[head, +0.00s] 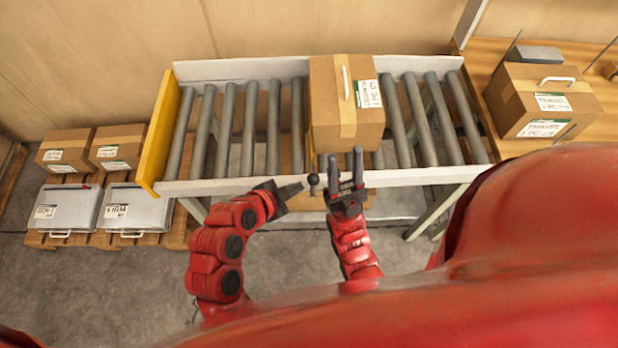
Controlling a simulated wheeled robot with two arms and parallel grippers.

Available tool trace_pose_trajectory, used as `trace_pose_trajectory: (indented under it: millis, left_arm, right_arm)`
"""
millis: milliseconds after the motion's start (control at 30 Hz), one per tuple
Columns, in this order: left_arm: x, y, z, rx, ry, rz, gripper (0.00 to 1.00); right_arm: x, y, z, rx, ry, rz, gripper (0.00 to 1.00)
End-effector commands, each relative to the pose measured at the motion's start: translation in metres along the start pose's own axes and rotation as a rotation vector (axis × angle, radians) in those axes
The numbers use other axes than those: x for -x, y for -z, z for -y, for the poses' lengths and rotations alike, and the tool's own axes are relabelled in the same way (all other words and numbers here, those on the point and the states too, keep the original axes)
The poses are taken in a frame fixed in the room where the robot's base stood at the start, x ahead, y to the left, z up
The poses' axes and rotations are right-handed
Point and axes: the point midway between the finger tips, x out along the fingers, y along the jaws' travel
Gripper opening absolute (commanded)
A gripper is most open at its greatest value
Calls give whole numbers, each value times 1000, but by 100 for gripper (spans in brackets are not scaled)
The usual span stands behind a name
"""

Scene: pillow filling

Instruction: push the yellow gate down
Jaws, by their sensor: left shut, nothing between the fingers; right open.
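The yellow gate (165,125) is an upright panel across the left end of the roller conveyor (240,183). It stands higher than the rollers. My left gripper (297,188) is shut and empty, in front of the conveyor's near rail and well to the right of the gate. My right gripper (345,165) is open and empty, its two fingers pointing up at the near rail, just below the box. A cardboard box (335,110) with a white handle and a label sits on the rollers, right of the middle.
Two cardboard boxes (118,143) and two grey cases (135,208) sit on a wooden pallet (180,225) left of the conveyor. Another box (540,100) stands on a wooden table at the right. The rollers between gate and box are clear.

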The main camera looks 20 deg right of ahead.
Motion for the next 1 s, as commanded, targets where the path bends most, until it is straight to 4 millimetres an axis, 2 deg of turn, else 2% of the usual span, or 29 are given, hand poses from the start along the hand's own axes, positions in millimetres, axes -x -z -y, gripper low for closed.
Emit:
trace_pose_trajectory:
  millis: [267, 367, 667, 767, 800, 833, 933, 1000]
  left_arm:
    - [-6, -2, 0, 1, 4, -1, 0]
    - [-16, -4, 0, -1, 7, -1, 0]
    - [-57, -6, -3, 0, 5, -4, 0]
    - [-77, -4, -2, 2, 3, -4, 0]
    - [-83, -2, -1, 1, 2, -3, 0]
    - [-83, 2, 2, 3, 1, 1, 0]
    - [-97, 2, 2, 5, 0, 2, 0]
    - [-106, -6, 2, 8, -1, 4, 0]
  right_arm:
    - [8, -1, 0, 0, 0, 0, 42]
    - [21, -4, 1, 0, 0, 0, 42]
    - [79, -13, 4, 0, 0, 0, 42]
    - [91, -15, 4, 0, 0, 0, 42]
    - [93, -16, 5, 0, 0, 0, 42]
    - [81, -14, 4, 0, 0, 1, 42]
    - [73, -12, 4, 0, 0, -1, 42]
    - [69, -12, 3, 0, 0, 0, 42]
